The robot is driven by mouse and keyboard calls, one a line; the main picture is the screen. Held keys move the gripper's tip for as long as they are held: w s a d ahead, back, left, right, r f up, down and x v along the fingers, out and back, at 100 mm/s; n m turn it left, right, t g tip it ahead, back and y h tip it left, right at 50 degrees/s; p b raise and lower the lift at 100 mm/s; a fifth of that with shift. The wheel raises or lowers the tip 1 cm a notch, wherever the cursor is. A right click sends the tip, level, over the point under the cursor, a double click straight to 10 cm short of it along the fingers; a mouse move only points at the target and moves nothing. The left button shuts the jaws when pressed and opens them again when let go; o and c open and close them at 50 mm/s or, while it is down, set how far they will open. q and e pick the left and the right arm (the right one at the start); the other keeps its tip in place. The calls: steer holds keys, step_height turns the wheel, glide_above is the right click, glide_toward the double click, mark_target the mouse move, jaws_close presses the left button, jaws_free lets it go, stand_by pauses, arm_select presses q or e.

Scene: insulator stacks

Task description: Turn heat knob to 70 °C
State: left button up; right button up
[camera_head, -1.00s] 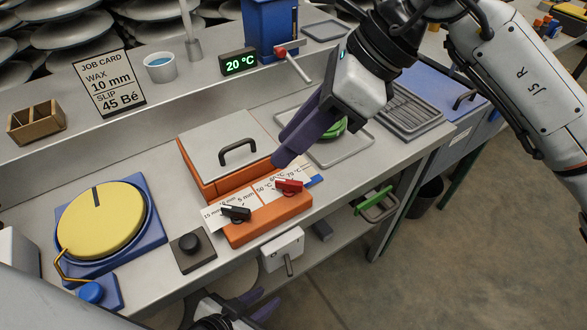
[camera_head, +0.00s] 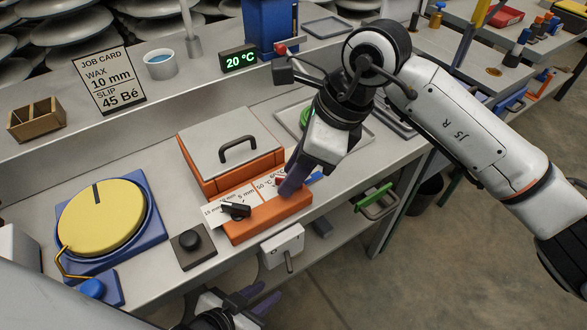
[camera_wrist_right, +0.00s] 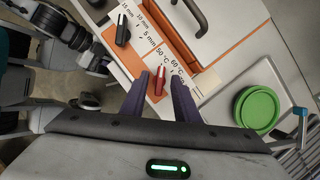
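The red heat knob (camera_wrist_right: 160,80) sits on the orange heater base (camera_head: 268,219), beside a white scale (camera_wrist_right: 166,56) with 50 °C and 60 °C marks. In the right wrist view its tip is near the 50 °C label; its exact setting is unclear. My right gripper (camera_head: 284,190) is over the knob and largely hides it in the head view. In the wrist view its purple fingers (camera_wrist_right: 161,85) are apart, one on each side of the knob; contact cannot be told. The display (camera_head: 239,61) reads 20 °C. My left gripper (camera_head: 262,299) is open and empty, below the bench's front edge.
A black knob (camera_head: 236,210) sits left of the red one on the same base. The lidded orange box (camera_head: 226,152) stands behind. A green round thing (camera_wrist_right: 258,108) lies on a tray to the right. A yellow wheel (camera_head: 100,220) stands at left.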

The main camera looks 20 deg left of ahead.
jaws_close()
